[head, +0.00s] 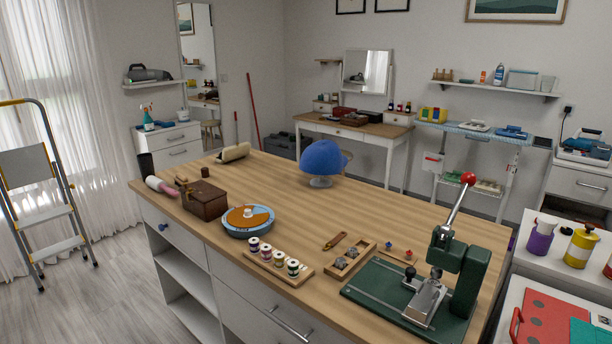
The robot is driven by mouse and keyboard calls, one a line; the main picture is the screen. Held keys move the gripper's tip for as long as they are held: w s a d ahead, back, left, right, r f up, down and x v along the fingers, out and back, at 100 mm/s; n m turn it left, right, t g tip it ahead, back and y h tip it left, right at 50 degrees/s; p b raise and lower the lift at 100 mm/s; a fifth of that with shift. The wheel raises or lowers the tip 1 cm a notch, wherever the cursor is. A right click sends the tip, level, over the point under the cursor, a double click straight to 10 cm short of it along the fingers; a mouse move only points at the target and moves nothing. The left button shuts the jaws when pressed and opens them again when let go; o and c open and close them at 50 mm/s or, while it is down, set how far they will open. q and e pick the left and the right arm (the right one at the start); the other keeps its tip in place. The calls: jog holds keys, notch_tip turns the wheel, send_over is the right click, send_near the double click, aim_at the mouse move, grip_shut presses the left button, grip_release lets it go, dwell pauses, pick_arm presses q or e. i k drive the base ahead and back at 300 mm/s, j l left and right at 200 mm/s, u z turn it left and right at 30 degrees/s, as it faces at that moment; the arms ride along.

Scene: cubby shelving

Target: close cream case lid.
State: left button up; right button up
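I cannot pick out a cream case with a lid for certain in the head view. A cream rounded object (233,152) lies at the far left end of the wooden table; it looks like a roll, and I cannot tell whether it has a lid. A brown wooden box (205,204) sits nearer on the table's left side and looks shut. Neither of my grippers is in view.
The wooden table (300,222) holds a blue cap (322,158) on a stand, a round blue-rimmed tray (230,229), a spool rack (290,275) and a green press (467,275). Its middle is clear. A stepladder (40,205) stands left. White cabinets (523,258) stand right.

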aim_at(240, 150)
jog(key=i+j, duration=0.15)
jog(key=j, duration=0.2)
jog(key=i+j, duration=0.2)
jog(key=j, duration=0.2)
jog(key=i+j, duration=0.15)
jog(key=j, duration=0.2)
jog(key=i+j, duration=0.2)
jog(key=j, duration=0.15)
jog(key=i+j, duration=0.15)
jog(key=j, duration=0.25)
jog(key=i+j, duration=0.15)
jog(key=j, duration=0.2)
